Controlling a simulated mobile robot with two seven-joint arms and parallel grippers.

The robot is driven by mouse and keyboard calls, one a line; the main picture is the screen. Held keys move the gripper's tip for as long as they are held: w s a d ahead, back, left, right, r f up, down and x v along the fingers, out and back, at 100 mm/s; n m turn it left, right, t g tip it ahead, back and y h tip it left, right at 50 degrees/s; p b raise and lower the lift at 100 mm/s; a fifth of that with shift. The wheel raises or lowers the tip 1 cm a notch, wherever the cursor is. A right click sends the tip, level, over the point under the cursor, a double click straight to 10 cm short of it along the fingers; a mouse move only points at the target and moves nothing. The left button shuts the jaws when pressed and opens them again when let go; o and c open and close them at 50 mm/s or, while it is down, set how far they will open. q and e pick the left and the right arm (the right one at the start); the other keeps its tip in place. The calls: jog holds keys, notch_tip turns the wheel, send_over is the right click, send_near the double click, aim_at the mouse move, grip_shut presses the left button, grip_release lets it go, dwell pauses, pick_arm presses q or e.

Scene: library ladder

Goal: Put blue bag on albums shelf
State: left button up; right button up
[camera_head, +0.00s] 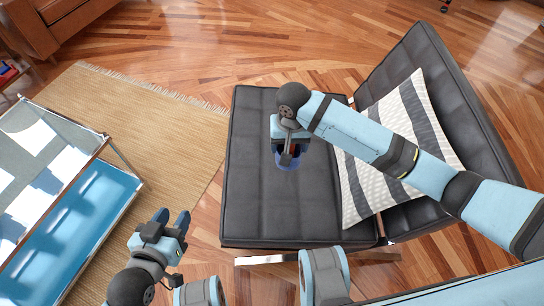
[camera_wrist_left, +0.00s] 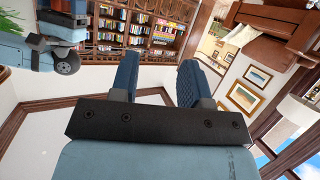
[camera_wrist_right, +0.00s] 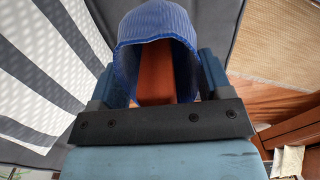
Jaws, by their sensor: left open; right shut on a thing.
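The blue bag (camera_head: 287,163) is mostly hidden under my right gripper (camera_head: 289,150) in the head view, over the seat of the dark chair. In the right wrist view the bag (camera_wrist_right: 155,22) is a ribbed blue shape arching between the fingers of my right gripper (camera_wrist_right: 165,85), which is shut on it. A red-brown part (camera_wrist_right: 155,75) shows inside the arch. I cannot tell whether the bag touches the seat. My left gripper (camera_head: 172,222) is open and empty, left of the chair. The left wrist view shows a bookcase (camera_wrist_left: 142,30); I cannot tell which shelf is for albums.
The dark chair (camera_head: 255,200) carries a striped cushion (camera_head: 398,145) at its back. A glass-topped table (camera_head: 85,200) stands at the left on a woven rug (camera_head: 165,115). A brown leather seat (camera_head: 50,22) is at the far left.

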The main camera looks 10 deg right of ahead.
jog(key=shift+w+a+f+b, duration=0.15)
jog(key=shift+a+f+b, duration=0.2)
jog(key=shift+f, duration=0.2)
jog(key=shift+w+a+f+b, duration=0.15)
jog(key=shift+a+f+b, duration=0.05)
jog(key=shift+f+b, duration=0.3)
jog(key=shift+f, duration=0.4)
notch_tip(320, 180, down, 19)
jog(key=b, duration=0.7)
jog(key=shift+f, duration=0.1)
pick_arm(q)
jog(key=w+d+r+t+h, duration=0.1)
jog(key=d+r+t+h, duration=0.3)
jog(key=r, duration=0.2)
jog(key=shift+w+d+r+m, duration=0.15)
jog(key=shift+d+r+m, duration=0.15)
jog(key=shift+d+r, duration=0.05)
jog(key=shift+r+t, duration=0.1)
jog(key=shift+t, duration=0.2)
